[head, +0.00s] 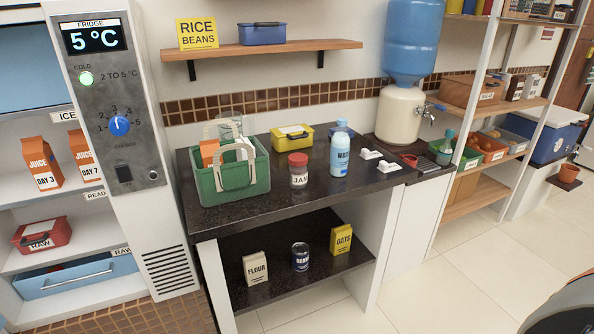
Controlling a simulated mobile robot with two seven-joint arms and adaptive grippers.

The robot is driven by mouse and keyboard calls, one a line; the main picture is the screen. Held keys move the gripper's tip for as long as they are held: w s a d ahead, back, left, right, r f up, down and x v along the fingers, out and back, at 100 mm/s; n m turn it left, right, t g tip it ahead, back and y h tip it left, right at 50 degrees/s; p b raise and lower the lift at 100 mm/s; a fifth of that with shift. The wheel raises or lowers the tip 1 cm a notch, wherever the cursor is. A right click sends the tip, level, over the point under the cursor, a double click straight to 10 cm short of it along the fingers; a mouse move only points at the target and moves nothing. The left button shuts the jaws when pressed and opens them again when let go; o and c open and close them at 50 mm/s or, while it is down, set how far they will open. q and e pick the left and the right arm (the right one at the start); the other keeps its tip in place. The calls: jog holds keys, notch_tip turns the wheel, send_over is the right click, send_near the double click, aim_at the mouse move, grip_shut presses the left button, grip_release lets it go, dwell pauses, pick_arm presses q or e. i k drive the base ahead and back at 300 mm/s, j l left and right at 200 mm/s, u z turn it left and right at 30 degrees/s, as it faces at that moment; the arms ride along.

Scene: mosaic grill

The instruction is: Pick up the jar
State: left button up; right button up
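The jar (299,172) stands upright on the dark counter (330,192). It has a red lid and a pale label of which the letters "JA" can be read. It stands between a green bag (233,182) on its left and a blue-and-white water bottle (340,150) on its right. A gap shows between the jar and each of them. Neither of my grippers is in view.
A yellow box (292,137) sits behind the jar. White taps or switches (388,166) lie to the right, before a water dispenser (401,112). Flour (256,269), a can (300,257) and oats (341,239) stand on the lower shelf. The counter's front strip is clear.

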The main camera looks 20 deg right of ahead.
aim_at(298, 161)
jog(key=i+l, duration=0.2)
jog(key=l, duration=0.2)
jog(key=i+l+z, duration=0.15)
jog(key=l, duration=0.25)
jog(key=i+l, duration=0.25)
jog(key=l, duration=0.15)
jog(key=i+l+z, duration=0.15)
jog(key=l, duration=0.2)
